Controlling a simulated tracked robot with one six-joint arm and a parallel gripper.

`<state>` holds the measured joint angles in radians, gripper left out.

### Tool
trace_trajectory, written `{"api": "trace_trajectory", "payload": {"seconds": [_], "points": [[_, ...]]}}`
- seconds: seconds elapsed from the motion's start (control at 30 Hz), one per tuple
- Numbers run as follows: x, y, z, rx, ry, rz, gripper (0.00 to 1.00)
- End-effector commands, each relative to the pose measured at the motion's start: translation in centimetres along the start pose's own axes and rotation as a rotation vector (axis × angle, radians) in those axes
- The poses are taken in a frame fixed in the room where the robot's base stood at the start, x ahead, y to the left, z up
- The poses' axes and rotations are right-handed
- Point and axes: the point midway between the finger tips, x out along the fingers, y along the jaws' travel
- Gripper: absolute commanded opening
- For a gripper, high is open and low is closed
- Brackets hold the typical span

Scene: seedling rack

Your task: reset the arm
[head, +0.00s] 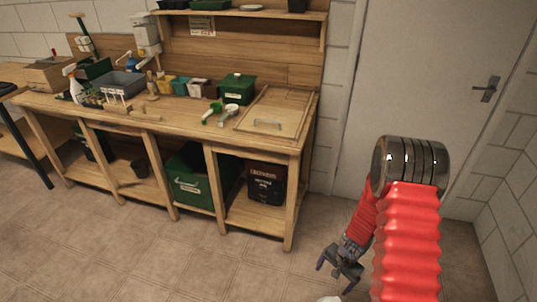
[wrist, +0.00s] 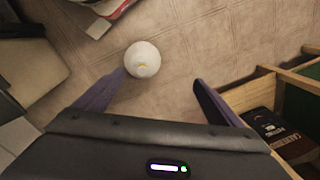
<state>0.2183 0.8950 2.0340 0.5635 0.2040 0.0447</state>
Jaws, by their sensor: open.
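My red arm reaches up and bends over at a dark ringed joint on the right of the head view. My gripper (head: 338,279) hangs low over the tiled floor, right of the wooden bench. In the wrist view my gripper (wrist: 160,80) has its two dark fingers spread wide apart, with nothing held between them. A white edge also shows at the bottom of the head view.
The wooden potting bench (head: 180,130) holds a grey tray (head: 122,84), a green box (head: 238,89) and small pots. Under it are a green crate (head: 193,188) and a dark bag (head: 266,183). A door (head: 425,75) stands behind my arm. The floor between is clear.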

Motion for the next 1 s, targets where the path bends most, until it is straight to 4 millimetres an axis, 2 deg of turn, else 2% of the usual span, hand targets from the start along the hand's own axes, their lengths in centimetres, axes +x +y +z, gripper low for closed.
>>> {"api": "trace_trajectory", "payload": {"seconds": [0.1, 0.43, 0.67, 1.0], "points": [[-3.4, -1.1, 0.9, -0.063, -0.024, -0.014, 0.89], [-11.7, -2.4, 4.1, -0.232, -0.078, -0.026, 0.89], [-17.2, -2.3, 6.5, -0.339, -0.098, -0.020, 0.89], [-24.5, -1.2, 9.9, -0.483, -0.095, 0.003, 0.89]]}}
